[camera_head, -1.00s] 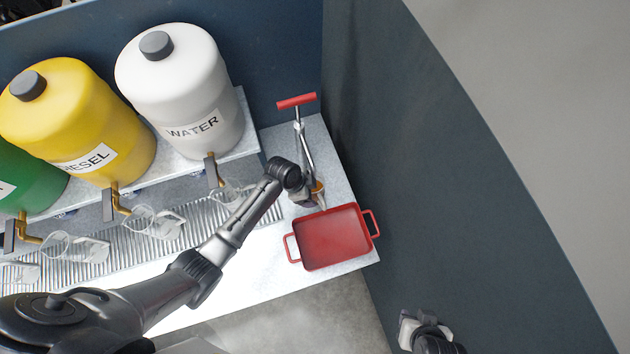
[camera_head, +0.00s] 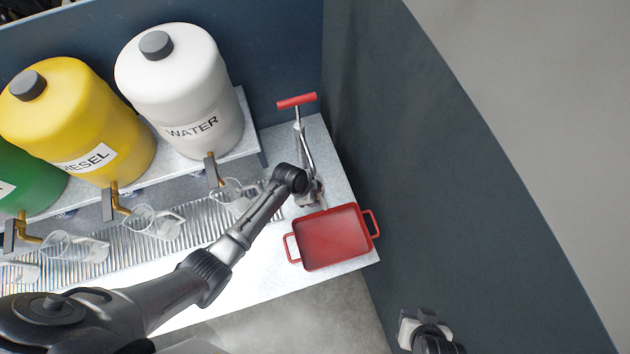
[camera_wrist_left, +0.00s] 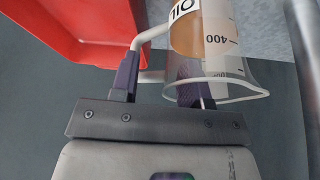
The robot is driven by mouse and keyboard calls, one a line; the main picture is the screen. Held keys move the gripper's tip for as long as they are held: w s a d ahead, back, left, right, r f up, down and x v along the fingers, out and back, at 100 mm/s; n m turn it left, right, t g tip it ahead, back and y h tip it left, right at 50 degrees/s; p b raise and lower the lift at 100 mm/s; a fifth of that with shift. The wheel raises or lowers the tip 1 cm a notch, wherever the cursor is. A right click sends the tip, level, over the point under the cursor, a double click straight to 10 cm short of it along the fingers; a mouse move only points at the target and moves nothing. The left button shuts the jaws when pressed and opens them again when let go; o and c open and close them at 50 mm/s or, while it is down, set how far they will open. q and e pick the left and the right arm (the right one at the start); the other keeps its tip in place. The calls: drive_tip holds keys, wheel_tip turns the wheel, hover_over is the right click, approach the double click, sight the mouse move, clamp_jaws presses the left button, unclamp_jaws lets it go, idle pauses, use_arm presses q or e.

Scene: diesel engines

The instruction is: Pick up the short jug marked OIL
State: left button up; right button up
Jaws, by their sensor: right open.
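The short jug marked OIL (camera_wrist_left: 215,50) shows in the left wrist view, clear with a graduated scale, amber inside and a pale handle. My left gripper (camera_wrist_left: 158,64) is right at it, with its fingers apart. One finger is beside the outer bar of the handle; the other shows at the jug's wall, partly through the clear material. In the head view my left arm's end largely hides the gripper, and I cannot make out the OIL jug there. My right gripper (camera_head: 411,331) is open and empty at the lower right, away from the counter.
A red tray (camera_head: 335,240) with two handles sits at the counter's right end; it also shows beside the jug in the wrist view (camera_wrist_left: 65,35). A red-handled pump (camera_head: 297,101) stands behind. White (camera_head: 185,90) and yellow (camera_head: 85,115) tanks stand left, above clear jugs (camera_head: 150,220).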

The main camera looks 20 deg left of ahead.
use_arm(q)
drive_tip(key=c, duration=0.6)
clamp_jaws()
drive_tip(key=shift+r, duration=0.15)
